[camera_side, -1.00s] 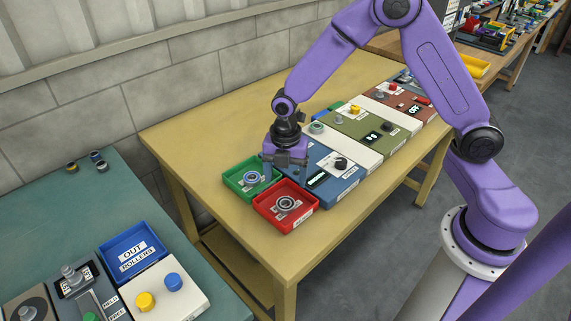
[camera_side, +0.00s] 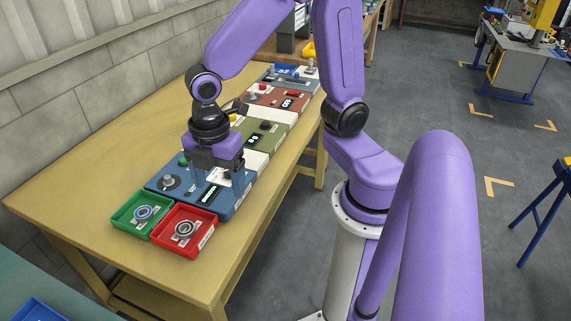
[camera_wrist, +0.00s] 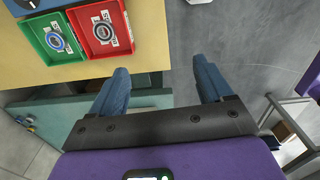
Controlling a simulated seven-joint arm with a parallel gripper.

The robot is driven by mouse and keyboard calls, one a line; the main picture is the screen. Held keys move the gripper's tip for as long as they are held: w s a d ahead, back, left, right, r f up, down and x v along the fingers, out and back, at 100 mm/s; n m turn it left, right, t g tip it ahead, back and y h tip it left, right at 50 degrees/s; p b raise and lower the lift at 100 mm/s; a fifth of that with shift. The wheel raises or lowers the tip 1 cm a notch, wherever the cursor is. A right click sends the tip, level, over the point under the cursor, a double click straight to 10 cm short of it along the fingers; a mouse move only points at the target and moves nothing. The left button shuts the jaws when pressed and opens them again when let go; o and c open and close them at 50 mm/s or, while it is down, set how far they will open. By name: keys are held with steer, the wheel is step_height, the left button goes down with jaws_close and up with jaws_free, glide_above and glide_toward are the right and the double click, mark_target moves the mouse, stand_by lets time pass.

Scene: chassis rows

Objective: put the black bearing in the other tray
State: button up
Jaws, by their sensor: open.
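The black bearing (camera_side: 184,228), a dark ring with a grey centre, lies in the red tray (camera_side: 203,243). It also shows in the wrist view (camera_wrist: 102,31). The green tray (camera_side: 117,219) stands against the red tray on its left and holds a blue-ringed bearing (camera_side: 144,213). In the wrist view both trays lie at the upper left. My gripper (camera_side: 216,178) is open and empty, above the blue panel and behind the trays, apart from both bearings. Its two spread fingers (camera_wrist: 160,70) show in the wrist view, right of and below the trays.
The blue panel (camera_side: 209,196) adjoins the trays, with white, green and brown panels bearing knobs and displays behind it. The yellow table (camera_side: 100,165) is bare on the left. A teal table (camera_wrist: 60,112) stands beyond the near end.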

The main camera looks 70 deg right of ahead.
steer(key=s+d+r+m, duration=0.1)
steer(key=s+d+m, duration=0.1)
steer(key=s, duration=0.4)
steer(key=s+d+r+m, duration=0.1)
steer(key=s+d+m, duration=0.2)
steer(key=s, duration=0.3)
steer(key=shift+d+r+m, duration=0.35)
steer(key=shift+r+m, duration=0.05)
steer(key=shift+m, duration=0.1)
